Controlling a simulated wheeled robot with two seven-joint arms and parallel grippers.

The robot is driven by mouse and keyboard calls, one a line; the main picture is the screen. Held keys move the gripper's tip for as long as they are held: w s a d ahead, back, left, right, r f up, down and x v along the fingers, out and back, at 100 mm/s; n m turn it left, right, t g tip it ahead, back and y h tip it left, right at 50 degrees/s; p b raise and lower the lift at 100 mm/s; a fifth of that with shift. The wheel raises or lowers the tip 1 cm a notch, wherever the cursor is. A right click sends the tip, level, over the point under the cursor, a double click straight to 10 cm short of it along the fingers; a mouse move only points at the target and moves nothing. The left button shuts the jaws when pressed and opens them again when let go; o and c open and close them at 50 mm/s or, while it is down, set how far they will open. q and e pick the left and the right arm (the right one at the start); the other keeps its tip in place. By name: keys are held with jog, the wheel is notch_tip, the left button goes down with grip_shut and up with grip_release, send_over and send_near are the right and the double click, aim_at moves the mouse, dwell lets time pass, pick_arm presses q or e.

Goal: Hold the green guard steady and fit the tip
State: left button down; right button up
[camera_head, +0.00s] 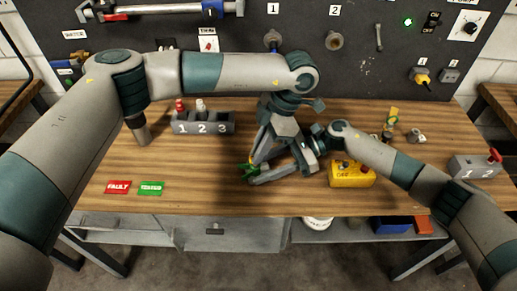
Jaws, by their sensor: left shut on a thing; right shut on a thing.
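The green guard (246,170) is a small green piece low over the middle of the table, at the ends of both grippers. My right gripper (254,178) reaches in from the right, low over the table, and is shut on the guard. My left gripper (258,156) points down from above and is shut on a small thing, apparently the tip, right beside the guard. The fingers hide most of the tip and part of the guard. I cannot tell whether tip and guard touch.
A grey block numbered 1 2 3 (203,125) holds a red-topped and a white-topped piece. A yellow box (351,175) stands close to my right gripper. Red (118,187) and green (151,188) cards lie front left. A grey 1 2 block (475,167) stands far right.

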pick_arm(q)
jog(key=shift+f, duration=0.4)
pick_arm(e)
jog(key=shift+f, duration=0.2)
pick_arm(q)
jog(key=c, duration=1.5)
grip_release()
jog(key=shift+r, duration=0.15)
jog(key=shift+v, duration=3.35)
pick_arm(e)
jog(key=o, duration=0.9)
jog(key=shift+c, duration=0.2)
jog(key=shift+r, duration=0.1)
